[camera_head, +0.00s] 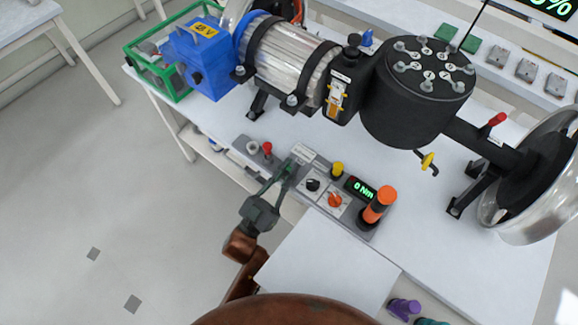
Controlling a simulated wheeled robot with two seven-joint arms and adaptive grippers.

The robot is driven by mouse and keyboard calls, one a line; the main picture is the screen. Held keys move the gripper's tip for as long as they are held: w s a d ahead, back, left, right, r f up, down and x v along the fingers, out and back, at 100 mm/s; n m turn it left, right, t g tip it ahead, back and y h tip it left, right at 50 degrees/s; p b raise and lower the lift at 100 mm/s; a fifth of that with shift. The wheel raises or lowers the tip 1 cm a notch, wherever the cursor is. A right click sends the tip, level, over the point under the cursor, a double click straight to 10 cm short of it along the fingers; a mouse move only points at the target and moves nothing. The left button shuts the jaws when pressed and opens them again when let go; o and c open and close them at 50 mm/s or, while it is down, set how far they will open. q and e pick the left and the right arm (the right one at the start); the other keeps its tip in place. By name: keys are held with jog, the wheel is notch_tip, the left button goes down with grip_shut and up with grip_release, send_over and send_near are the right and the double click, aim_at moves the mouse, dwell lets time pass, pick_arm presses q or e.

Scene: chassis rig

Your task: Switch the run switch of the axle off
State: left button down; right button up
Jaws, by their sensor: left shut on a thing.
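The control panel (358,226) lies along the front edge of the bench, below the axle rig. My left gripper (289,168) reaches in from the lower left, with its fingertips down at the panel beside a pale label plate (303,152). It is shut on a small part there, apparently the run switch, which the fingers mostly hide. I cannot read the switch's position. A red-tipped lever (267,148) stands just left of the fingertips. The panel's display (360,189) reads 0 Nm in green. My right gripper is not in view.
Right of the fingertips are a yellow button (337,168), a black knob (313,185), an orange knob (335,200) and an upright orange handle (380,202). The black drum (415,110) and blue motor box (198,60) stand behind.

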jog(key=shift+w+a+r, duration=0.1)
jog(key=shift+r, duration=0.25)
pick_arm(q)
jog(key=c, duration=2)
grip_release()
jog(key=shift+o, duration=0.2)
jog(key=shift+s+a+f, duration=0.15)
jog(key=shift+s+f, duration=0.05)
jog(key=v, duration=1.1)
